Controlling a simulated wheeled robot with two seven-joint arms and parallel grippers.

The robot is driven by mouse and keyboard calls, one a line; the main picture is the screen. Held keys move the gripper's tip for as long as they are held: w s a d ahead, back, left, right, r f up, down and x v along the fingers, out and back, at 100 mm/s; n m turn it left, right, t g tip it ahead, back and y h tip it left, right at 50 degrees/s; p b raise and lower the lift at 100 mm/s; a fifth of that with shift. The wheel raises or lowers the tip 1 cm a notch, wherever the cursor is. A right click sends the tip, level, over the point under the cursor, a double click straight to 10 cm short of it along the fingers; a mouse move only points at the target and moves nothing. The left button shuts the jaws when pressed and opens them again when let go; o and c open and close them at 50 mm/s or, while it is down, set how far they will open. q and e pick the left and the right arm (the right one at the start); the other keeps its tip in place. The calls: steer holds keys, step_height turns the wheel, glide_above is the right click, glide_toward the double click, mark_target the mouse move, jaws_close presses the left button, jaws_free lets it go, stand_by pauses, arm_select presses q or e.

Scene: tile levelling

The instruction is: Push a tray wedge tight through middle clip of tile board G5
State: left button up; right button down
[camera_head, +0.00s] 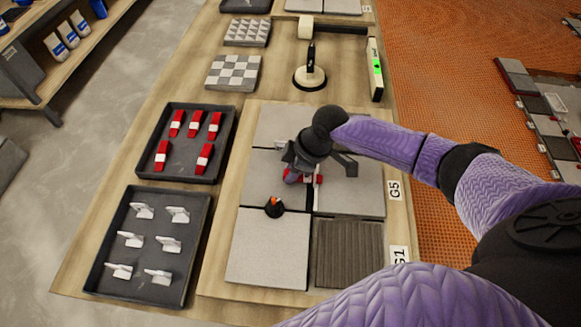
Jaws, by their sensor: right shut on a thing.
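Tile board G5 (378,208) lies on the table with grey tiles and a "G5" label on its right edge. My right gripper (300,172) is over the middle of the board, pointing down, shut on a red wedge (318,180). The wedge is low at the joint between tiles, by a small white clip. The gripper hides most of the wedge and clip, so I cannot tell how far the wedge is through. A black tray (228,143) at left holds several red wedges (204,158) with white bands. My left gripper is not in view.
A lower black tray (190,283) holds several white clips (131,240). A black knob with an orange tip (275,207) stands on a tile joint nearby. A suction cup tool (310,77) and level (375,70) stand behind.

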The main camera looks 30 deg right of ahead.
steer(key=shift+s+d, duration=0.25)
steer(key=shift+d, duration=0.35)
stand_by(0.8)
stand_by(0.4)
steer(key=shift+c, duration=1.9)
jaws_free()
